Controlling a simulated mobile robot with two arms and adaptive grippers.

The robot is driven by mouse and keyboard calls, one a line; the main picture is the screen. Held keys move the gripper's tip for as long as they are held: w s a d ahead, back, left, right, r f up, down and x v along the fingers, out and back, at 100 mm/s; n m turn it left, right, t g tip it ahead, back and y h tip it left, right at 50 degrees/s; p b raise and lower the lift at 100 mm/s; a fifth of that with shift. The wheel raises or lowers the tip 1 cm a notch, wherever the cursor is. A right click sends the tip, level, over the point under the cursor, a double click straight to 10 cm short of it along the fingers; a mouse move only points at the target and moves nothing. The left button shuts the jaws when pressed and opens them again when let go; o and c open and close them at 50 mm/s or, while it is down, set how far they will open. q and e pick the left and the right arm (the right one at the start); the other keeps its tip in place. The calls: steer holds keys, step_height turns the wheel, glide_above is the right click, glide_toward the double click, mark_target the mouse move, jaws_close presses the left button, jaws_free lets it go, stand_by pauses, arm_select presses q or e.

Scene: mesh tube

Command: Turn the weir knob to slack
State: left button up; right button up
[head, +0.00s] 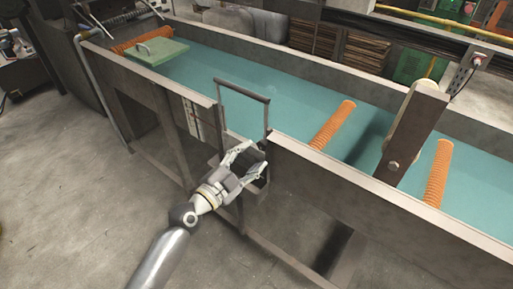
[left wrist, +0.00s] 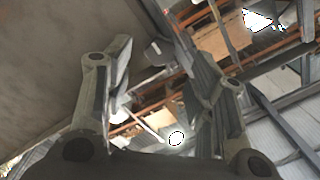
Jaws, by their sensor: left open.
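The weir (head: 243,91) shows as a dark upright frame at a gap in the near wall of the water channel. A small dark round part (head: 262,145) beside the frame's right post may be the weir knob; it is partly hidden by a finger and I cannot tell its setting. My left gripper (head: 250,156) is open at the front of the weir, its fingertips close to that part. I cannot tell if they touch it. In the left wrist view the fingers stand apart, with a small grey round-ended thing (left wrist: 156,51) beyond them.
The long channel (head: 200,84) holds teal water. Orange mesh tubes (head: 332,125) cross it, and a thick brown post (head: 410,135) stands at the right. A green lid (head: 150,52) with a handle lies at the far left. The concrete floor (head: 70,190) at left is clear.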

mark_target(261, 147)
arm_select(q)
steer(key=shift+x, duration=1.9)
steer(key=c, duration=1)
